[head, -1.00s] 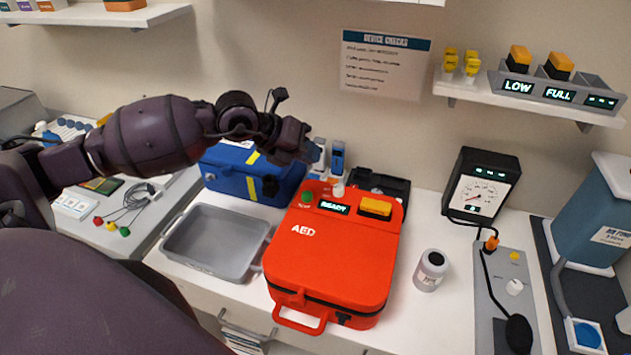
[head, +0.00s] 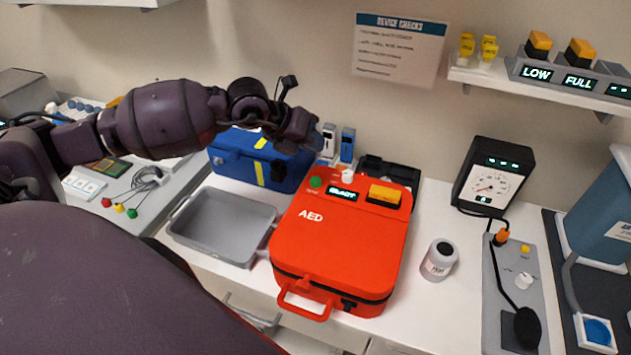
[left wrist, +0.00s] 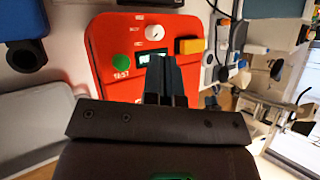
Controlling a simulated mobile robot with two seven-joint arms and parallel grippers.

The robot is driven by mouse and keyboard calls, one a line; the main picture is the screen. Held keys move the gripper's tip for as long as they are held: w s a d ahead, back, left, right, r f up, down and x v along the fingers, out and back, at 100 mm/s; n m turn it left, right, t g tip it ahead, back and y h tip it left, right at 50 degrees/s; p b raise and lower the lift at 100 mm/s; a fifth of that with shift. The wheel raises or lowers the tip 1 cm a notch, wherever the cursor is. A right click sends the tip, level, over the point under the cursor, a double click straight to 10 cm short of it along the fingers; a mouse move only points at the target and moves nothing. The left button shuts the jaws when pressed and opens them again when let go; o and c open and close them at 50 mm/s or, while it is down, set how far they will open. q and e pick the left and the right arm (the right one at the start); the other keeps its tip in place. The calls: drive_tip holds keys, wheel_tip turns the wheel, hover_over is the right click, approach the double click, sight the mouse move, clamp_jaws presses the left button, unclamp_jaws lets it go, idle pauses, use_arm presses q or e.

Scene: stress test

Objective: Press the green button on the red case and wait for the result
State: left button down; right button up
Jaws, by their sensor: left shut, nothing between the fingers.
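The red AED case (head: 345,240) lies on the white worktop, its carry handle toward me. At its far left is the round green button (head: 316,182), beside a small lit display (head: 342,194) whose text is too blurred to read surely, a white knob and a yellow block (head: 384,194). My left gripper (head: 317,136) is beyond and above the button, apart from it in the head view. In the left wrist view the shut, empty fingertips (left wrist: 160,62) point over the case's panel, partly covering the display, with the green button (left wrist: 121,61) to their left. My right gripper is out of view.
A grey tray (head: 183,234) stands left of the case, a blue bag (head: 232,167) behind it. A white jar (head: 438,261) stands to the right, then a gauge (head: 495,180) and a grey panel. The worktop between case and jar is clear.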

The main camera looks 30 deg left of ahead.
use_arm(q)
drive_tip(key=b, duration=0.2)
hover_over(314, 178)
wheel_tip(314, 178, down, 5)
drive_tip(key=shift+r, duration=0.2)
drive_tip(key=shift+f+b, duration=0.55)
drive_tip(key=shift+f, duration=0.1)
idle(0.3)
